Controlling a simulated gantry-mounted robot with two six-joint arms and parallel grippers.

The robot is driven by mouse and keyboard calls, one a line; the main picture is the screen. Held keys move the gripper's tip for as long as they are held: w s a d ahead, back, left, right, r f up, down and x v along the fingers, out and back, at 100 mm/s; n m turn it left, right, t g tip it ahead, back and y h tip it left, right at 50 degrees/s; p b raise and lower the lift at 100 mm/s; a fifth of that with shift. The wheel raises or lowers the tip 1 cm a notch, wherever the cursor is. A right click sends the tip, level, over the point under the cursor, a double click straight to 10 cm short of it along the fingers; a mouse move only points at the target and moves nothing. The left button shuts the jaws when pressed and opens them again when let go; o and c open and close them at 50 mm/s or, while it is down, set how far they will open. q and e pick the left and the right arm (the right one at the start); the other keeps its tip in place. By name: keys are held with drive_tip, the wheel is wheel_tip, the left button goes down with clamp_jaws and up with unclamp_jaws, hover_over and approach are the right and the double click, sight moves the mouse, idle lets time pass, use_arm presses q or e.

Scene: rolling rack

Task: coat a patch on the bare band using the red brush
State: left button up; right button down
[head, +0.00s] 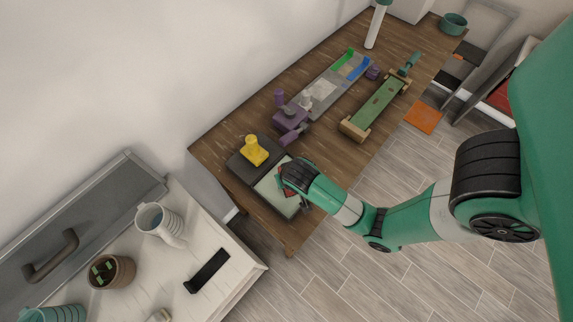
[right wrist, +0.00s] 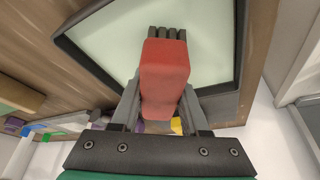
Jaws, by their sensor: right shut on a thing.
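My right gripper (head: 287,187) is over the tray (head: 293,212) at the near end of the wooden table. In the right wrist view, the gripper (right wrist: 165,100) is shut on the red brush (right wrist: 165,72). The brush's dark bristles (right wrist: 168,33) are over the pale green surface inside the dark-rimmed tray (right wrist: 100,75); I cannot tell whether they touch it. A long board (head: 323,88) with grey, green and blue sections lies farther along the table. A pale grey section is between its coloured parts; I cannot tell for certain that it is the bare band. My left gripper is not in view.
Purple blocks (head: 290,118) sit by the board's near end. A green panel with wooden ends (head: 376,105) lies to its right. A white counter with a mug (head: 160,223) is at lower left.

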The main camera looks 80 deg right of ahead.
drive_tip(key=shift+f+b, duration=0.55)
drive_tip(key=shift+f, duration=0.05)
idle(1.6)
wheel_tip(320, 180, up, 7)
drive_tip(key=p, duration=0.7)
drive_tip(key=shift+r, duration=0.15)
